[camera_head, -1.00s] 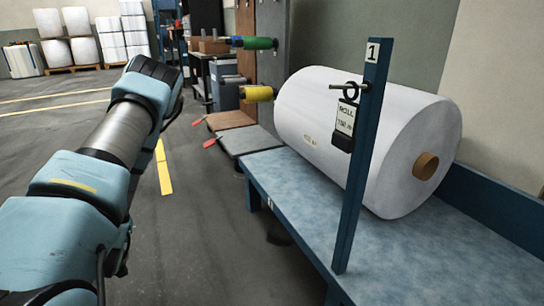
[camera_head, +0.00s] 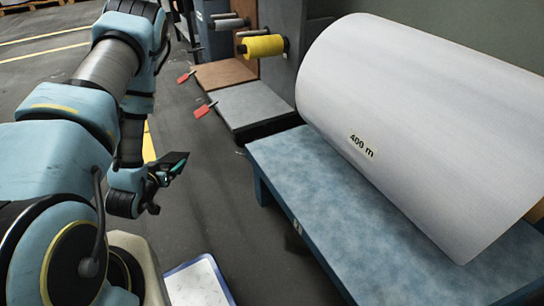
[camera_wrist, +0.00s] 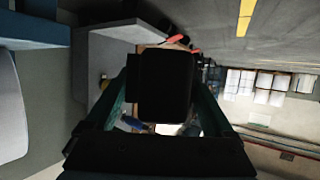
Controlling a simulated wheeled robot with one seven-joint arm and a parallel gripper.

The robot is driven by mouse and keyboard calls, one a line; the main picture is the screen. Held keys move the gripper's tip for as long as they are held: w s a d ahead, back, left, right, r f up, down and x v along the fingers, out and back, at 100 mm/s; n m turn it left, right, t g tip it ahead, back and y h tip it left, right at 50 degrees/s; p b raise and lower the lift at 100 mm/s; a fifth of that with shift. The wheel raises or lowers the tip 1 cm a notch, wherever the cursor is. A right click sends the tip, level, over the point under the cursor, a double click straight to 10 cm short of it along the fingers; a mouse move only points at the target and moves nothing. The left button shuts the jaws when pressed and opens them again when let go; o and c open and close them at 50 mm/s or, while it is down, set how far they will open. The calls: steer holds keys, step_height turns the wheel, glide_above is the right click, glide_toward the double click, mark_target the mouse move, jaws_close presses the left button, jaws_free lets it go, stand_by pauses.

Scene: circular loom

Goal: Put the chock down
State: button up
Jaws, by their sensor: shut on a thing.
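The chock is a dark, almost black block (camera_wrist: 165,85) between my fingers in the wrist view, and it hides much of what lies behind it. In the head view it shows as a small dark wedge (camera_head: 178,162) at my gripper (camera_head: 163,177). My gripper is shut on it and holds it in the air, left of the blue bench (camera_head: 310,190) and apart from it. A big white roll (camera_head: 420,120) marked "400 m" lies on the bench.
Grey (camera_head: 250,103) and brown (camera_head: 224,74) low platforms with red pedals stand beyond the bench. A yellow spool (camera_head: 262,46) sticks out above them. A blue-edged white panel (camera_head: 200,283) is at the bottom. Open floor lies between my arm and the bench.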

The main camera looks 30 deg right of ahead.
steer(key=s+d+r+m+g+h+p, duration=0.2)
steer(key=s+d+r+m+g+h, duration=0.1)
steer(key=s+d+m+g, duration=0.45)
steer(key=s+d+r+m+g+h+p, duration=0.2)
steer(key=s+d+m+g+h, duration=0.15)
steer(key=s+d, duration=0.6)
steer(key=g+b, duration=0.1)
steer(key=b, duration=0.3)
glide_above(303, 166)
steer(key=shift+w+a+f+m+y, duration=0.1)
steer(key=shift+a+f+m+y, duration=0.1)
steer(key=shift+f, duration=0.25)
steer(key=shift+a+f+m+y, duration=0.1)
steer(key=shift+f+y, duration=0.05)
steer(key=shift+f, duration=0.3)
steer(key=f+b, duration=0.1)
steer(key=f, duration=0.1)
steer(key=f+b, duration=0.1)
steer(key=f, duration=0.2)
steer(key=shift+d, duration=0.3)
steer(key=shift+r, duration=0.15)
